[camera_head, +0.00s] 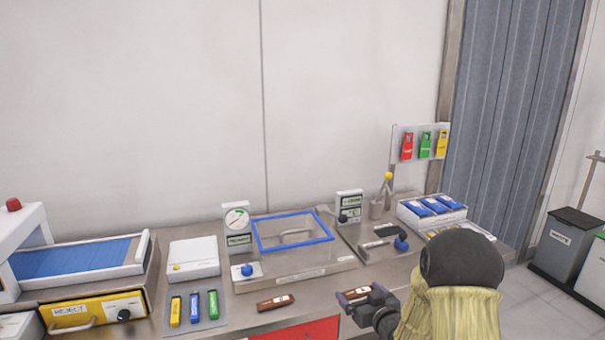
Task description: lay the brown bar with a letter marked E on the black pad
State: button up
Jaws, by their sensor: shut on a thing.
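My gripper (349,298) is at the front edge of the counter, right of centre, shut on a brown bar (358,293). The bar is partly hidden by the jaws, and no letter on it can be read. A second brown bar (275,302) with a small pale mark lies flat on the counter to the left of my gripper; its letter is too small to read. A small dark flat piece (375,244) lies on the grey plate beside a blue knob (401,243); I cannot tell for sure that it is the black pad.
A clear blue-rimmed box (292,246) stands at mid-counter. Yellow, blue and green bars lie on a tray (222,319) at left. A blue conveyor (75,259) stands above the yellow reject drawer (97,314). A white box of blue packs (432,219) is at right.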

jog(key=shift+s+a+f, duration=0.1)
jog(key=shift+s+f, duration=0.1)
jog(key=shift+s, duration=0.05)
jog(key=shift+w+a+f+h+p, duration=0.1)
jog(key=shift+f+h+p, duration=0.1)
jog(key=shift+f, duration=0.35)
jog(key=shift+w+a+f+h+p, duration=0.1)
jog(key=shift+f+p, duration=0.1)
jog(key=shift+f, duration=0.3)
jog(key=s+f+m+t+h+p, duration=0.1)
jog(key=s+f+m+h+p, duration=0.2)
jog(key=s+f, duration=0.4)
notch_tip(320, 180, down, 7)
jog(key=shift+r+m+h+p, duration=0.1)
jog(key=shift+m+h+p, duration=0.2)
jog(key=shift+h+p, duration=0.3)
